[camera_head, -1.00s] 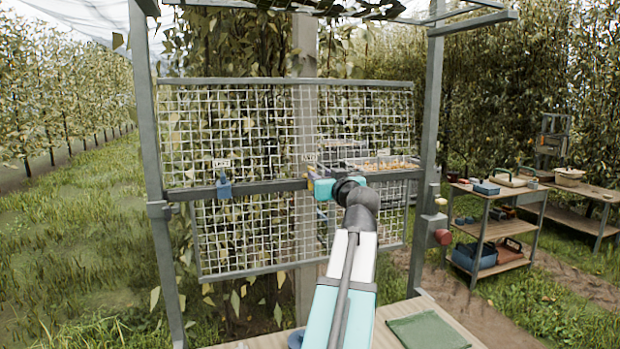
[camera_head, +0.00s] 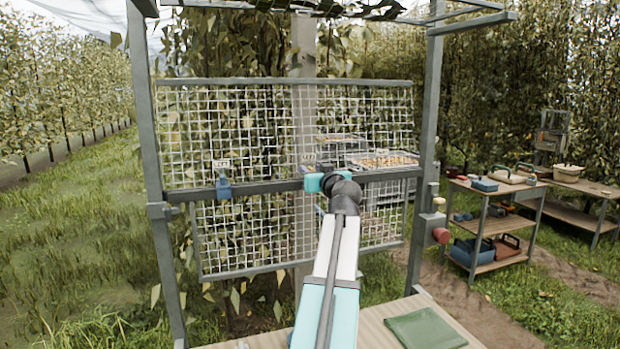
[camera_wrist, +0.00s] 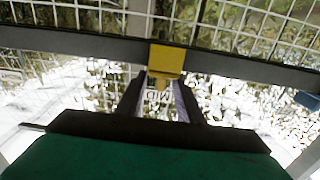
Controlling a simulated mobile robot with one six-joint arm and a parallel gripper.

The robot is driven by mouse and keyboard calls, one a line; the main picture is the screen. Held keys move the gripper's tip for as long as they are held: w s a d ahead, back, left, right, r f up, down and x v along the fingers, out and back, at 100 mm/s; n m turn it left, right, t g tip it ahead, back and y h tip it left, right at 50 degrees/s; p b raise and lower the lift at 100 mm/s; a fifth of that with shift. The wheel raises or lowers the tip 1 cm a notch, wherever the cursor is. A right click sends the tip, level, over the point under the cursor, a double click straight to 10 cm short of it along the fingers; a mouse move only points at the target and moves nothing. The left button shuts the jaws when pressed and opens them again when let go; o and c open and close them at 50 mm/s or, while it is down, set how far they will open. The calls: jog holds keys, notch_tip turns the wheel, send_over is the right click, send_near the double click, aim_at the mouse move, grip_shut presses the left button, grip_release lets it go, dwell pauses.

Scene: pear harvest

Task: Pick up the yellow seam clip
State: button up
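The yellow seam clip (camera_wrist: 167,58) sits on the dark horizontal rail (camera_wrist: 90,46) in the wrist view, with a narrow tab on its lower side. My gripper (camera_wrist: 161,80) is open, with one dark finger on each side of that tab. The fingertips reach close to the clip's wide body; I cannot tell whether they touch it. In the head view my teal gripper (camera_head: 318,182) is at the rail (camera_head: 265,188) near its middle, and the clip is hidden or too small to make out there.
A blue clip (camera_head: 223,188) hangs on the rail to the left; it shows at the right in the wrist view (camera_wrist: 308,100). White wire mesh (camera_head: 250,130) is behind the rail. A green cloth (camera_head: 426,329) lies on the wooden bench. A shelf cart (camera_head: 490,225) stands at right.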

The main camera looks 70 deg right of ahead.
jog(key=shift+w+d, duration=0.1)
jog(key=shift+w+d+r+p, duration=0.2)
jog(key=shift+w+d+p, duration=0.25)
jog(key=shift+p, duration=0.1)
jog(key=p+x, duration=0.1)
jog(key=x, duration=0.1)
jog(key=shift+w+d, duration=0.15)
jog(key=shift+d, duration=0.1)
jog(key=shift+w+d+f+p, duration=0.1)
jog(key=shift+w+d+p, duration=0.25)
jog(key=shift+d, duration=0.05)
grip_shut()
